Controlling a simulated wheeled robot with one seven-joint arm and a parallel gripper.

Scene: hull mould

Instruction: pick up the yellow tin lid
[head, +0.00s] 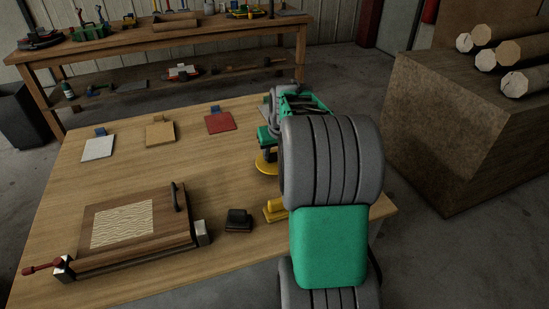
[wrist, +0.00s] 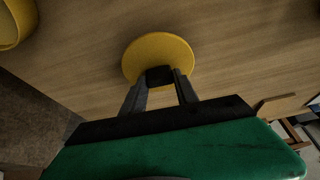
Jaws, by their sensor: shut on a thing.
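The yellow tin lid (wrist: 165,50) is a flat round yellow disc with a dark knob (wrist: 159,76). In the wrist view my gripper (wrist: 160,80) is shut on the knob, with one finger on each side. In the head view the lid (head: 264,165) shows as a yellow sliver below my gripper (head: 267,148), partly hidden by my arm. I cannot tell whether the lid touches the table or hangs just above it.
The wooden table (head: 185,180) holds white (head: 98,148), tan (head: 160,133) and red (head: 220,122) squares. A clamped wooden board (head: 130,225), a dark block (head: 238,220) and a yellow object (head: 274,210) are nearer. Logs (head: 520,52) lie on a large brown block at right.

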